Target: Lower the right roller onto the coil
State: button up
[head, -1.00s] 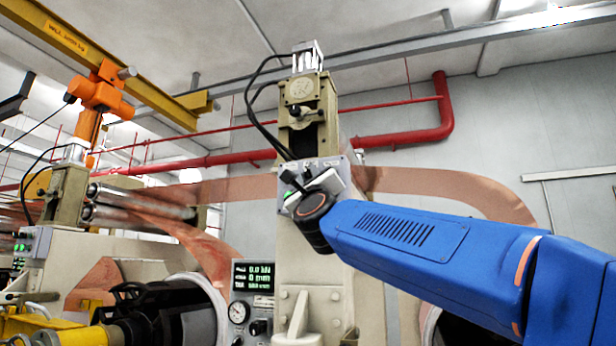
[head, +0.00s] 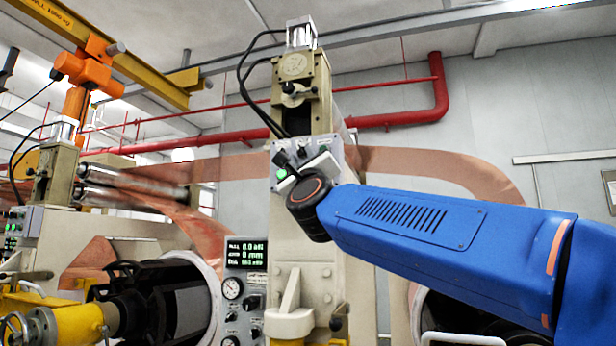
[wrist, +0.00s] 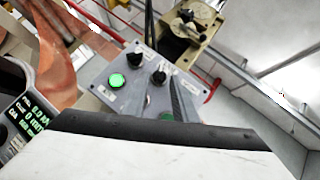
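A grey control panel (head: 325,147) sits on the beige machine column (head: 305,225), with black knobs and a lit green button (head: 281,174). In the wrist view the panel (wrist: 117,95) shows the lit green button (wrist: 117,80), two black knobs, and a second green button (wrist: 166,116) partly hidden. My gripper (wrist: 165,105) is at the panel; its pale body with a black edge fills the bottom. Whether its fingers touch a control is unclear. The copper foil (head: 430,165) runs behind the column and curves down at right. The right roller is not discernible; my arm hides much of the right coil area.
A display (head: 246,252) with green readings and a gauge (head: 232,288) stand left of the column. Metal rollers (head: 120,180) and an empty-looking dark core (head: 180,305) are at left. An orange hoist (head: 88,68) hangs from a yellow beam. Red pipes cross the back wall.

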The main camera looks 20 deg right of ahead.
jog(key=v, duration=1.4)
jog(key=shift+w+f, duration=0.1)
jog(key=shift+f, duration=0.05)
notch_tip(320, 180, down, 35)
jog(key=a+n+g+y, duration=0.2)
jog(key=n+g+y, duration=0.7)
jog(key=n, duration=1.3)
jog(key=s+d+f+n+g+h, duration=0.1)
jog(key=s+d+f+n+g, duration=0.1)
jog(key=s+f, duration=0.4)
jog(key=s+d+f+n+g+h, duration=0.2)
jog(key=s+d+f+g, duration=0.3)
jog(key=f, duration=0.8)
jog(key=s+d+f+n+g+h, duration=0.2)
jog(key=s+d+f+n+g, duration=0.1)
jog(key=s+f, duration=0.5)
notch_tip(320, 180, down, 2)
jog(key=shift+s+d+f+n+g, duration=0.1)
jog(key=shift+s+d+n+g, duration=0.25)
jog(key=shift+d+g, duration=0.25)
jog(key=shift+w, duration=0.1)
